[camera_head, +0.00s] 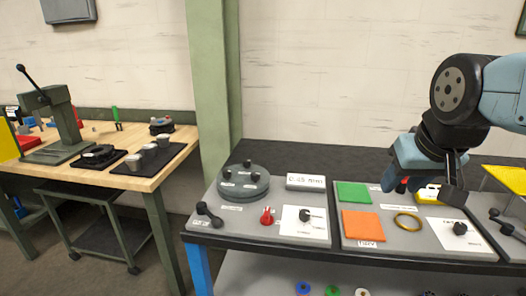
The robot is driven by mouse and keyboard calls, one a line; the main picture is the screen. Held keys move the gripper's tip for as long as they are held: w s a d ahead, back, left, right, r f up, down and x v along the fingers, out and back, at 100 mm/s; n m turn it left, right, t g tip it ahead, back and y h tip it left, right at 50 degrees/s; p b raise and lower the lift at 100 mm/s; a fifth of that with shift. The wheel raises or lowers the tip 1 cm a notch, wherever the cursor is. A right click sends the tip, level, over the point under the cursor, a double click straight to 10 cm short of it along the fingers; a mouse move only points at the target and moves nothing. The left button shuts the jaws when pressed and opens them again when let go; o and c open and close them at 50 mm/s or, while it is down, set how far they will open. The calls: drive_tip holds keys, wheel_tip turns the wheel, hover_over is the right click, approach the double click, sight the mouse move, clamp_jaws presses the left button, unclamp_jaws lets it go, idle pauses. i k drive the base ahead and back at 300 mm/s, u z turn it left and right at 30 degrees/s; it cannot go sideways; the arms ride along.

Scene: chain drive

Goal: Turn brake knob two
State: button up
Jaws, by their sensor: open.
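Several knobs sit on the grey bench panels, and their labels are too small to read, so I cannot tell which is brake knob two. One black knob (305,214) stands on a white plate on the left panel. A red pointer knob (267,216) is beside it to the left. Another black knob (460,228) stands on a white plate at the right of the middle panel. My gripper (428,190) is open, pointing down above the back right of the middle panel, apart from the knobs. A yellow object (428,194) shows partly behind its fingers.
The middle panel also has a green square (353,193), an orange square (362,225) and a brass ring (408,222). A round grey housing (243,184) and a black lever (208,213) are on the left panel. A wooden workbench (150,182) stands at left, beyond a green pillar (212,80).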

sight(247, 163)
drive_tip(key=u, duration=0.2)
drive_tip(key=i, duration=0.9)
drive_tip(key=u, duration=0.65)
